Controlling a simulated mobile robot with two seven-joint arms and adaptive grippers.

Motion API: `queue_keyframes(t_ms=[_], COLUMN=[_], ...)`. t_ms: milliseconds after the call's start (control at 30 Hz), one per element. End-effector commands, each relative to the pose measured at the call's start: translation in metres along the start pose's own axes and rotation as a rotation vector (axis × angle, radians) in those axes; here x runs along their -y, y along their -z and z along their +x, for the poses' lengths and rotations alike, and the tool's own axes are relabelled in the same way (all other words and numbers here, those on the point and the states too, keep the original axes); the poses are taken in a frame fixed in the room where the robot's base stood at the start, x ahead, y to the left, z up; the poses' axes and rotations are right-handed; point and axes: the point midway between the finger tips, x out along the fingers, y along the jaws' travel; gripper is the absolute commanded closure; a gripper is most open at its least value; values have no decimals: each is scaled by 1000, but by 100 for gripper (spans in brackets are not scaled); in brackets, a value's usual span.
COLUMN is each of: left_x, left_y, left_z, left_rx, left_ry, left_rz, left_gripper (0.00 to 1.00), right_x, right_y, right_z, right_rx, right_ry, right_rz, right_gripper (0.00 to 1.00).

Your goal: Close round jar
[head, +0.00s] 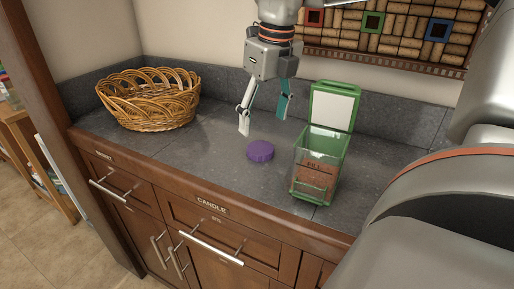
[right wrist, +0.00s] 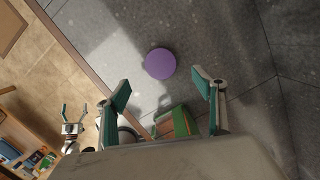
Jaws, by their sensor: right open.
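A purple round lid-like disc (head: 260,151) lies flat on the grey counter; it also shows in the right wrist view (right wrist: 160,63). No separate round jar can be made out. A clear square jar with a green frame (head: 318,168) stands to its right, its green-rimmed hinged lid (head: 332,106) raised open and reddish-brown contents low inside. My right gripper (head: 263,123) is open and empty, fingers pointing down above the counter just behind the purple disc, not touching it. My left gripper (right wrist: 74,112) shows small in the right wrist view, fingers apart and empty, away from the counter.
A wicker basket (head: 150,98) stands at the counter's back left. The grey counter (head: 190,150) is bare between basket and disc. Wooden drawers with metal handles (head: 210,248) lie below its front edge. A cork board (head: 400,30) hangs on the wall behind.

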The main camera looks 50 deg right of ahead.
Motion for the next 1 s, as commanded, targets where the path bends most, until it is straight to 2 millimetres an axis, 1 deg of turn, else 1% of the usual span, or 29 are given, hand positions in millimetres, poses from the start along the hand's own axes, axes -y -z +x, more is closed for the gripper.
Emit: queue_keyframes(t_ms=[133, 233, 433, 500, 700, 833, 933, 1000], left_x=[-1, -2, -7, -8, -8, -8, -8, -8], left_y=[-2, -4, -9, -8, 1, 2, 0, -2], left_z=[-2, -2, -1, -1, -1, -1, 0, 0], left_rx=[4, 7, 14, 12, -1, -2, 0, 3], left_ry=[-2, -4, -11, -12, -9, -8, -8, -9], left_rz=[2, 1, -5, -7, -16, -17, -17, -17], left_gripper=[16, 16, 16, 16, 16, 16, 16, 16], right_x=[0, 0, 0, 0, 0, 0, 0, 1], right_y=[0, 0, 0, 0, 0, 0, 1, 1], right_z=[-1, 2, 23, 26, 25, 28, 37, 46], right_rx=[2, 0, -3, -1, 1, 0, -3, -4], right_ry=[0, 0, -1, 0, 0, 0, -1, -2], right_rz=[0, 0, 0, -1, -1, -1, 0, 0], right_gripper=[31, 31, 31, 31, 31, 31, 31, 31])
